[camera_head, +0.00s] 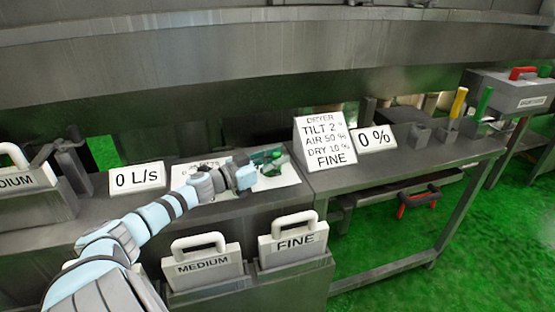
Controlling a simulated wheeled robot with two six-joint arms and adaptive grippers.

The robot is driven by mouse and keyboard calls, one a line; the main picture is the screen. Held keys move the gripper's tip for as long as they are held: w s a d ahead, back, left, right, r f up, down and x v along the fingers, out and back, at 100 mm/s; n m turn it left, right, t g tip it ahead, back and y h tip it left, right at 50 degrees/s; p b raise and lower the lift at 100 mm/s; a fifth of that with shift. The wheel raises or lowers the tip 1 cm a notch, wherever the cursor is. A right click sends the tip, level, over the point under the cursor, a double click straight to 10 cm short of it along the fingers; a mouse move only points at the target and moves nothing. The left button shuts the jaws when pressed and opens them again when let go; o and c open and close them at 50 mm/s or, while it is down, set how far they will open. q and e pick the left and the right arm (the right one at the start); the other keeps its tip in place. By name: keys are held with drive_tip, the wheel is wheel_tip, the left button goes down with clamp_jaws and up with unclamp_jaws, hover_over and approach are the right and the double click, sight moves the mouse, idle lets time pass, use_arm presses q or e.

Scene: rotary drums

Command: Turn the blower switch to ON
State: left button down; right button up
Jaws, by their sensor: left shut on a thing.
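My left gripper (263,167) reaches in from the lower left over a white panel (284,182) on the grey bench. It is shut on a small green part (274,156) at the panel's right side, which looks like the blower switch. The fingers hide much of it, so its ON or OFF position cannot be told. Lettering on the left of the panel is partly covered by my arm and too small to read. My right gripper is not in view.
A "0 L/s" sign (137,178) stands left of the panel. A settings sign (325,143) and a "0 %" sign (375,138) stand right. MEDIUM (203,265) and FINE (294,241) handled plates are below in front. Yellow (458,103) and green (483,102) handles stand far right.

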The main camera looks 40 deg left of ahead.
use_arm(q)
drive_tip(key=shift+r, duration=0.1)
drive_tip(key=c, duration=1.4)
unclamp_jaws()
wheel_tip(320, 180, up, 10)
drive_tip(key=shift+f, duration=0.1)
